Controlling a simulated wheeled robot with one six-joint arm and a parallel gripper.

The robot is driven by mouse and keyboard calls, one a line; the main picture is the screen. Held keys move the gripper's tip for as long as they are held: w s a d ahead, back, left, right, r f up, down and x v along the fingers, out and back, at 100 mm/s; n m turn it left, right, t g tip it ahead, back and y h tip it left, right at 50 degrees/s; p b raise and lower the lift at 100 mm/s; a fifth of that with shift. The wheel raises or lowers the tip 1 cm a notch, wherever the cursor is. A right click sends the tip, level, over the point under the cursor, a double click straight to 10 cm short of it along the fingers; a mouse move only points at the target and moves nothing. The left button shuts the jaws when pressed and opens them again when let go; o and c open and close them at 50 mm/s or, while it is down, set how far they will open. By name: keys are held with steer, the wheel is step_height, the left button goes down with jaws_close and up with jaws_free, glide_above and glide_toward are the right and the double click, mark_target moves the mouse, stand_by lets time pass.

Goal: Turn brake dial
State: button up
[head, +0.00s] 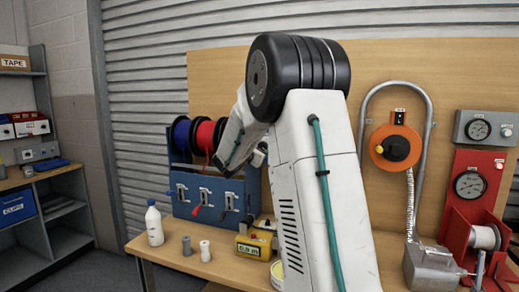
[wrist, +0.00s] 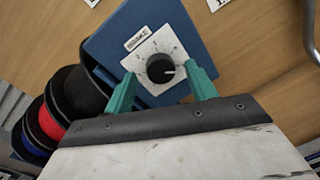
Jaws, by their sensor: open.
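The brake dial (wrist: 160,69) is a round black knob with a white pointer line, on a white marked plate (wrist: 148,52) on the blue box (wrist: 205,22). A small tilted label (wrist: 137,38) sits beside the plate. In the wrist view my gripper (wrist: 160,74) is open, with one green finger on each side of the knob. I cannot tell whether either finger touches it. In the head view the blue box (head: 217,187) carries the spools, and the dial is hidden behind my arm.
Blue, red and black spools (wrist: 50,118) lie close to the left of my gripper. Small levers (head: 204,192) are on the box front. A white bottle (head: 154,224) and a yellow device (head: 254,245) stand in front. An orange reel (head: 395,147) hangs at the right.

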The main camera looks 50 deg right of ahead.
steer(key=shift+w+d, duration=0.1)
steer(key=shift+d, duration=0.3)
steer(key=c, duration=1)
steer(key=shift+n, duration=0.3)
